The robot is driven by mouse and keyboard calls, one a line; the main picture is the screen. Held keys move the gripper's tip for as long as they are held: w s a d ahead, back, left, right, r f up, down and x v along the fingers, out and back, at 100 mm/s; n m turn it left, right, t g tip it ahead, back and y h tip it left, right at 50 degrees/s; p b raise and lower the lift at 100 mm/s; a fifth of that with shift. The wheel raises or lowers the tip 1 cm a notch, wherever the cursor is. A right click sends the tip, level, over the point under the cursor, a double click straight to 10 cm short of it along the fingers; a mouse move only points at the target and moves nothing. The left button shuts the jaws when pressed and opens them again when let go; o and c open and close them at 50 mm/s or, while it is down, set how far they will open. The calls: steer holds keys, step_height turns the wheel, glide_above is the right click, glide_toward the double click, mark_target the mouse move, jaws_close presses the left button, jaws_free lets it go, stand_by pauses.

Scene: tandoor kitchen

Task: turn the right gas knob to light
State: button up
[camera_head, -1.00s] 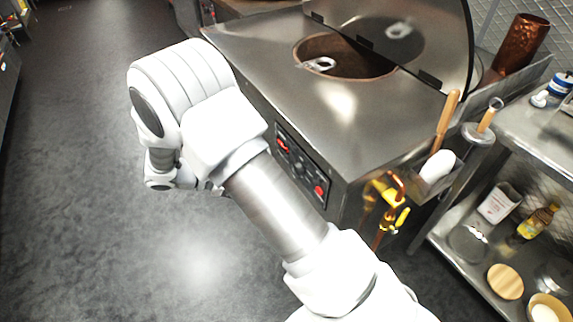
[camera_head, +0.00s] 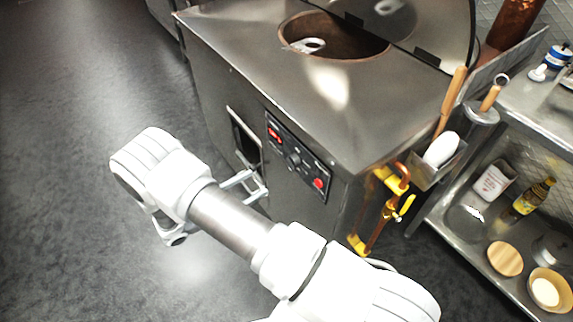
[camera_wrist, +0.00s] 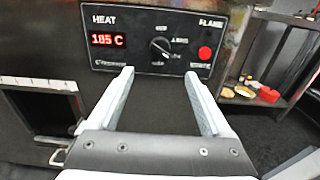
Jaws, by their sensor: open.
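The control panel (camera_head: 297,158) is on the front of the steel tandoor. In the wrist view the panel (camera_wrist: 125,67) shows a black round knob (camera_wrist: 160,47) with a white pointer mark, at its middle. A red button (camera_wrist: 205,53) is to its right under the word FLAME, and a red display (camera_wrist: 108,39) reading 185 C is at the left under HEAT. Only one knob shows clearly here. My gripper (camera_wrist: 160,73) is open and empty, its two fingers pointing at the panel, below the knob and apart from it. In the head view my gripper (camera_head: 258,183) is left of and below the knob (camera_head: 294,160).
An open hatch (camera_wrist: 48,113) is left of and below the panel. Yellow-handled gas valves (camera_head: 392,205) on copper pipe stand at the tandoor's right corner. A steel shelf (camera_head: 470,250) with food items is further right. The dark floor at left is clear.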

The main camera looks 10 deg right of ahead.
mark_target(292, 162)
steer(key=x, duration=1.2)
jaws_close()
steer(key=shift+n, duration=0.3)
steer(key=n, duration=1.1)
steer(key=shift+s, duration=0.15)
stand_by(0.4)
